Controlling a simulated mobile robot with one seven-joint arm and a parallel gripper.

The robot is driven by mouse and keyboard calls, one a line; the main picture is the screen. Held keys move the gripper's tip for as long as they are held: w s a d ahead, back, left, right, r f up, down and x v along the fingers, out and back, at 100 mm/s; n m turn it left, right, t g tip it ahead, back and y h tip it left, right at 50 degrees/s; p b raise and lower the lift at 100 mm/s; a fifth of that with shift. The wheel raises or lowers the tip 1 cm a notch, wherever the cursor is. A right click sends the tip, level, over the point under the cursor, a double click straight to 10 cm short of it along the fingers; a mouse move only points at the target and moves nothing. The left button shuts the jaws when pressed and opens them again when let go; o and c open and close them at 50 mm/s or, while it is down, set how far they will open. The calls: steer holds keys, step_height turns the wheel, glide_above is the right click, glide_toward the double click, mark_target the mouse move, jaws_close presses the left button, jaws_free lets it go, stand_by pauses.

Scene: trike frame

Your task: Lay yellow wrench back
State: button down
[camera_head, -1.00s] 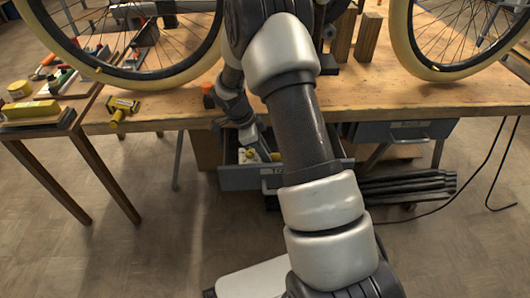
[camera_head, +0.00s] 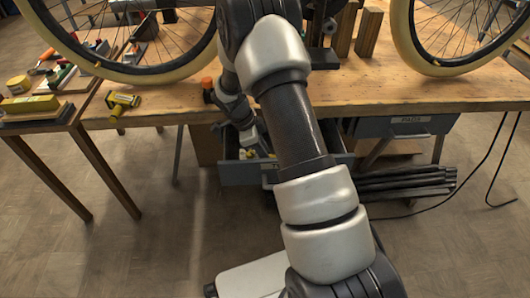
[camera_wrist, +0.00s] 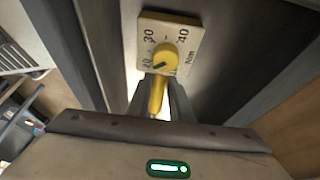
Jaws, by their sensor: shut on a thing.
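The yellow wrench (camera_wrist: 156,95) is between my gripper's fingers (camera_wrist: 158,104) in the wrist view, with its round yellow head up against a pale plate marked with numbers and "Nm" (camera_wrist: 185,27). My gripper is shut on it. In the head view my gripper reaches into the open grey drawer (camera_head: 240,174) under the workbench. My arm hides much of the drawer, and the wrench cannot be clearly told apart there.
A workbench (camera_head: 430,92) with bicycle wheels and wooden blocks stands above the drawer. A yellow-black tool (camera_head: 122,102) lies near its left end. A second grey drawer (camera_head: 400,127) is to the right, and dark tubes (camera_head: 405,184) lie below it.

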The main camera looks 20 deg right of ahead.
steer(key=c, duration=1.5)
jaws_free()
steer(key=p+v, duration=0.4)
steer(key=v, duration=1.3)
steer(key=shift+w+a+r, duration=0.1)
steer(key=shift+r, duration=0.05)
